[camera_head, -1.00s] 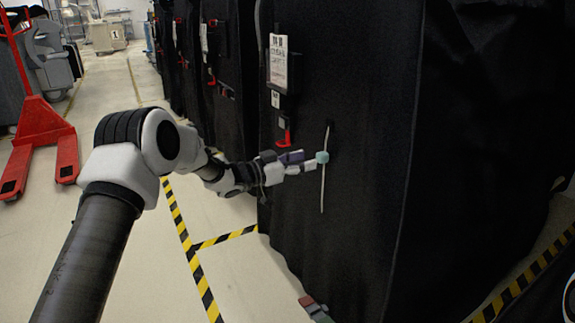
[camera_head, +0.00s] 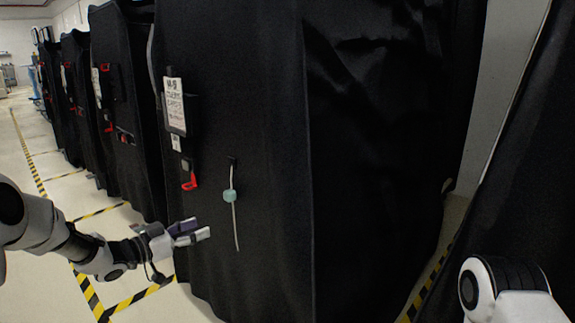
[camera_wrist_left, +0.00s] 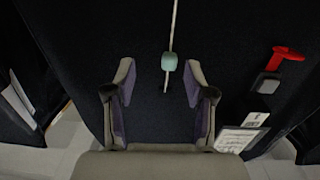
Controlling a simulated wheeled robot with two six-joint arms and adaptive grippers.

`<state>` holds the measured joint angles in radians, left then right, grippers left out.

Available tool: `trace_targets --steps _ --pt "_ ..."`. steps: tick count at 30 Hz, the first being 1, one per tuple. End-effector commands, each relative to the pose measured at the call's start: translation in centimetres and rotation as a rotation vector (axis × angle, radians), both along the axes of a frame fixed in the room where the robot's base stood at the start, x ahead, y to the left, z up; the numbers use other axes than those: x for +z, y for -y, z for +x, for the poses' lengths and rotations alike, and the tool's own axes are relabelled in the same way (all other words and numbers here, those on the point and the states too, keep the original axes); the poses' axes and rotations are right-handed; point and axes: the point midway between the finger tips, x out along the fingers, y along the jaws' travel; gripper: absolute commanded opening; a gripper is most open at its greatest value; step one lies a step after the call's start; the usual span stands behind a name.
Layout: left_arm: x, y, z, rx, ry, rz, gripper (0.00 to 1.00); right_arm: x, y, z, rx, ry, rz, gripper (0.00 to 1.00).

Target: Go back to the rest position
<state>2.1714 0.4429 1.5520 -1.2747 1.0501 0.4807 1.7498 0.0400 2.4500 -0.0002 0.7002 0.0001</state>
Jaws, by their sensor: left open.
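My left gripper (camera_head: 192,233) is open and empty in the head view, low and to the left of a pale cord (camera_head: 235,225) with a teal bead (camera_head: 230,196). The cord hangs on the front of a black covered cart (camera_head: 265,120). In the left wrist view, the open fingers (camera_wrist_left: 160,92) stand apart, and the teal bead (camera_wrist_left: 169,62) on its cord shows beyond them. The gripper is clear of the bead. Part of my right arm shows at the lower right of the head view, but its gripper is out of view.
A white label card (camera_head: 174,105) and a red hook (camera_head: 190,180) are on the cart's front, left of the cord. More covered carts (camera_head: 75,85) stand in a row at the left. Yellow-black floor tape (camera_head: 90,295) runs along the light floor. Another dark cover (camera_head: 530,180) is at the right.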

Motion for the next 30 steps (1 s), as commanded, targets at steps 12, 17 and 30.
trace_targets --steps 12,17,30 --pt "-28.9 10.5 -19.6 0.177 -0.804 0.021 0.54 0.0 0.0 0.0 0.0 0.0 0.0 0.35" --pt "-34.3 9.7 -30.6 0.329 -1.086 0.157 0.54 0.0 0.0 0.0 0.0 0.0 0.0 0.35" --pt "-29.2 4.0 -46.2 0.555 -1.442 0.511 0.54 5.0 0.0 0.0 0.0 0.0 0.0 0.35"
